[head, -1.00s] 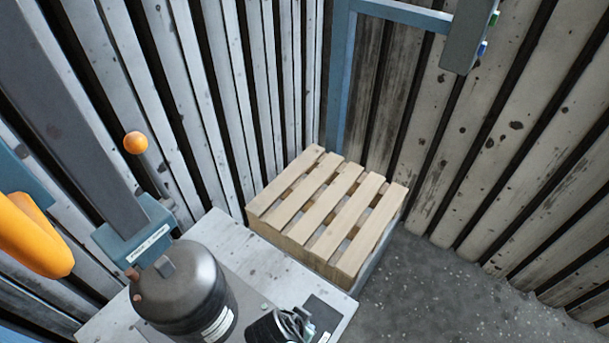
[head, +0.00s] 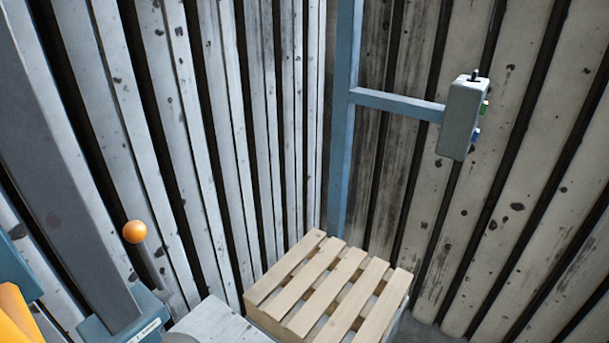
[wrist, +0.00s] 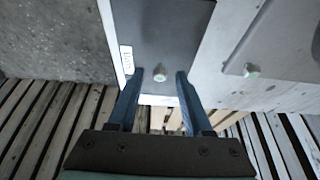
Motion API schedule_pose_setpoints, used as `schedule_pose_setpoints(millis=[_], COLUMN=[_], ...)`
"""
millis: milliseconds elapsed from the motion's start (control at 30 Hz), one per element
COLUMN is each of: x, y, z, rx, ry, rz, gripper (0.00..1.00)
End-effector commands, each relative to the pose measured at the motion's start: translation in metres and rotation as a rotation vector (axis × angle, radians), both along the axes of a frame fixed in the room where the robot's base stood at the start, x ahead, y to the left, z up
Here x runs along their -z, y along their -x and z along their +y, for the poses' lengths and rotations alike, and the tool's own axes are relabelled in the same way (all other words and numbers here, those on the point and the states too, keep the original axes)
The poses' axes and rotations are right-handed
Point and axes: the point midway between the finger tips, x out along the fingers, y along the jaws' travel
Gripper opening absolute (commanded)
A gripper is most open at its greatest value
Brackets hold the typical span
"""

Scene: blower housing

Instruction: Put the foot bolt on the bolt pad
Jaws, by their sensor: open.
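In the wrist view, my gripper (wrist: 160,75) is open, with its two blue fingers apart. A small bolt (wrist: 160,72) stands between the fingertips on the dark bolt pad (wrist: 170,30), which has a white label at its left edge. I cannot tell whether the fingers touch this bolt. A second bolt head (wrist: 251,70) sits on a light grey plate to the right, near its corner. The head view shows neither the bolts nor the pad nor my gripper.
In the head view, a wooden pallet (head: 345,275) stands beyond the grey bench top (head: 215,322). A control box (head: 463,115) hangs on a blue frame (head: 395,103) at the right. An orange-knobbed lever (head: 135,232) rises at the left. Slatted walls enclose the corner.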

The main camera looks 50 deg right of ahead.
Motion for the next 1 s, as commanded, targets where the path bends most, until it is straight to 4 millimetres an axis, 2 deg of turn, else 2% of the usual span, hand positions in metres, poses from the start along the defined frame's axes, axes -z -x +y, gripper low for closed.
schedule_pose_setpoints(millis=[167, 267, 500, 700, 833, 1000], x=[-0.006, -0.019, -0.068, -0.100, -0.111, -0.114], y=[0.000, 0.000, 0.002, 0.002, 0.003, 0.004], z=[0.000, 0.005, 0.025, 0.039, 0.044, 0.046], rx=[0.000, -0.002, -0.002, -0.002, 0.000, 0.000], ry=[0.000, 0.001, 0.001, 0.001, 0.000, 0.000], rz=[0.000, -0.002, -0.002, -0.002, -0.001, 0.001], gripper=[0.50, 0.50, 0.50, 0.50, 0.50, 0.50])
